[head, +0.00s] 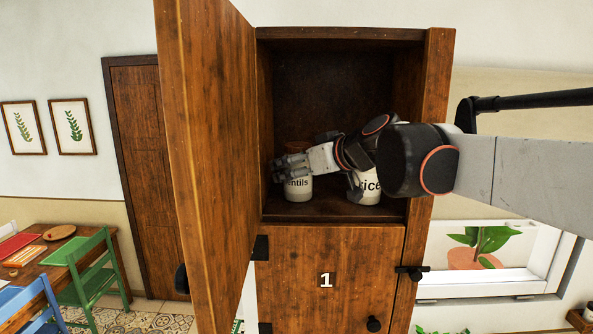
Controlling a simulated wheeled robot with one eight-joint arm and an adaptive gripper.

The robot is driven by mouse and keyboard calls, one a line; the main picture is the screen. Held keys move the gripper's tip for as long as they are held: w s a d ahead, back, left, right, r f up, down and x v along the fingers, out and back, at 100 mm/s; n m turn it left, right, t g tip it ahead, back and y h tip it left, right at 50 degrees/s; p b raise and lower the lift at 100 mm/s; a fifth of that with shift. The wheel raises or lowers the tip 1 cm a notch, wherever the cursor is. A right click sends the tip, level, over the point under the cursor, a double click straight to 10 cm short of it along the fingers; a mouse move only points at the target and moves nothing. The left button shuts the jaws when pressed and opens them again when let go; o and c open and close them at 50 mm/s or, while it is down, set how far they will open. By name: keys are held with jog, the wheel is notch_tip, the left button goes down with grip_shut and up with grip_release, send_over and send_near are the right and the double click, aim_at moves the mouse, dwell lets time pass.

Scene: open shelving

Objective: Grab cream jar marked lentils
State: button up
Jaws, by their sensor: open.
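The cream jar marked lentils (298,189) stands upright on the cabinet shelf at the left. My gripper (281,172) covers its upper part and the start of its label, so only "ntils" reads. My gripper is open and reaches in from the right, its fingers in front of or around the jar's top; I cannot tell which, nor whether they touch it. A brown lid or top shows just above the gripper. A second cream jar marked rice (366,190) stands to the right, partly hidden by my arm.
The open wooden cabinet door (209,150) stands along the left of the opening. The right side wall (431,130) bounds the opening close to my arm. A closed lower door (325,255) marked 1 lies below. Free room shows above the jars.

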jog(key=c, duration=1.6)
